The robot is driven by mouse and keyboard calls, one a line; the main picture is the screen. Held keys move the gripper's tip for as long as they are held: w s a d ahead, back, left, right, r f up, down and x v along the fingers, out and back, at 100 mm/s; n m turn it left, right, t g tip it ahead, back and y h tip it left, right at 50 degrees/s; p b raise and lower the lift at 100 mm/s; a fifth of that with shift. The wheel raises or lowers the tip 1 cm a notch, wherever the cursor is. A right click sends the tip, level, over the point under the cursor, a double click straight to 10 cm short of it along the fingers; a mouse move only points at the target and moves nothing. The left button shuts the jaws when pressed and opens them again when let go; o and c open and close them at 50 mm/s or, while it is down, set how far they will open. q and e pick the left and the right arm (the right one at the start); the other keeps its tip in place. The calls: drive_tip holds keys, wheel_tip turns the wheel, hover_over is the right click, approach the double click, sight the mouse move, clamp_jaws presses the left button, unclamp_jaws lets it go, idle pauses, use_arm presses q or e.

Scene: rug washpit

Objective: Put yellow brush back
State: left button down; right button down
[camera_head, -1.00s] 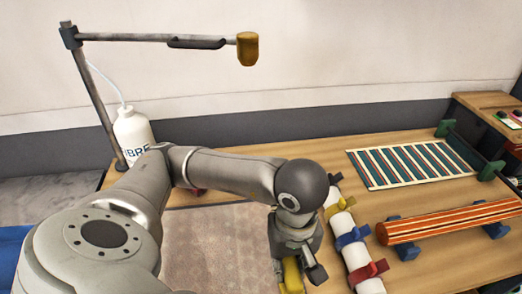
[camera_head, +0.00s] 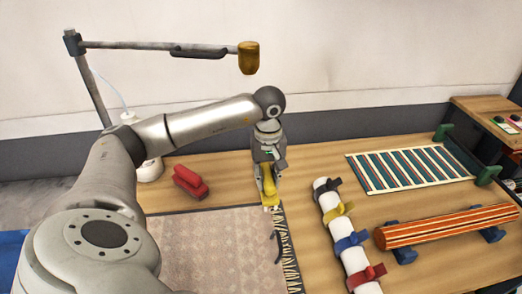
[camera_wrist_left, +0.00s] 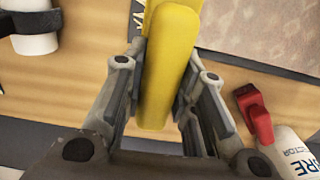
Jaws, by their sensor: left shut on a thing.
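The yellow brush (camera_head: 267,182) is in my left gripper (camera_head: 267,168), which is shut on it above the table near the rug's far right corner. Whether the yellow brush touches the table cannot be told. My right gripper is not in view.
A beige fringed rug (camera_head: 205,245) covers the front table. A white roll (camera_head: 342,232) with coloured clamps lies to the right, then a striped rolled rug (camera_head: 450,222) and a striped flat piece (camera_head: 410,166). A lamp arm (camera_head: 160,45) hangs at upper left. Bare wood (camera_head: 225,170) shows between the red brush and gripper.

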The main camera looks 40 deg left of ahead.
use_arm(q)
drive_tip(key=w+a+b, duration=0.1)
drive_tip(key=w+a, duration=0.6)
drive_tip(key=a, duration=0.2)
drive_tip(key=shift+w+f+b, duration=0.1)
drive_tip(key=shift+f+b, duration=2.5)
drive_tip(key=shift+f, duration=0.95)
drive_tip(key=shift+f, duration=0.15)
drive_tip(key=c, duration=1.2)
unclamp_jaws()
drive_tip(key=shift+r+b, duration=0.5)
drive_tip(key=shift+r, duration=3.45)
